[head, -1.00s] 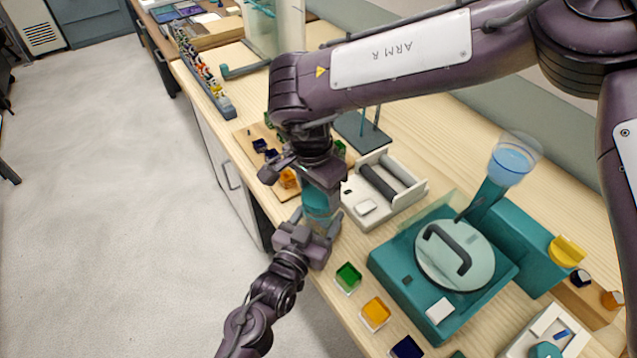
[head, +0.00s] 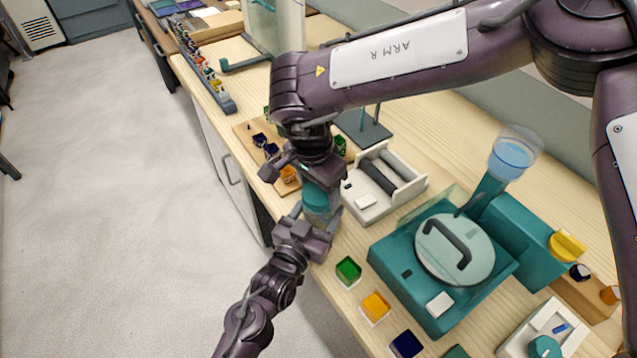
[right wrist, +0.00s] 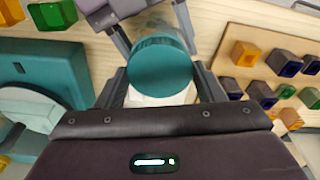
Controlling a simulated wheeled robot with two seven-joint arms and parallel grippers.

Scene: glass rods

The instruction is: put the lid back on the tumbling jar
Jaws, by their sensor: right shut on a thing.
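My right gripper (head: 313,177) points down and is shut on the teal round lid (head: 315,198). In the right wrist view the lid (right wrist: 160,66) sits between the fingertips. The clear jar (head: 322,217) is directly below the lid near the front of the bench, partly hidden by the lid and fingers. I cannot tell whether lid and jar touch. My left gripper (head: 317,216) reaches in from the front with a finger on each side of the jar. Whether its fingers press on the jar is not clear. It also shows at the top of the right wrist view (right wrist: 150,30).
A white roller stand (head: 370,205) is just right of the jar. A teal machine with a round handled cover (head: 435,250) stands further right. Small green (head: 348,270) and orange (head: 375,307) blocks lie near the front edge. A wooden board with coloured pieces (head: 285,187) is behind the grippers.

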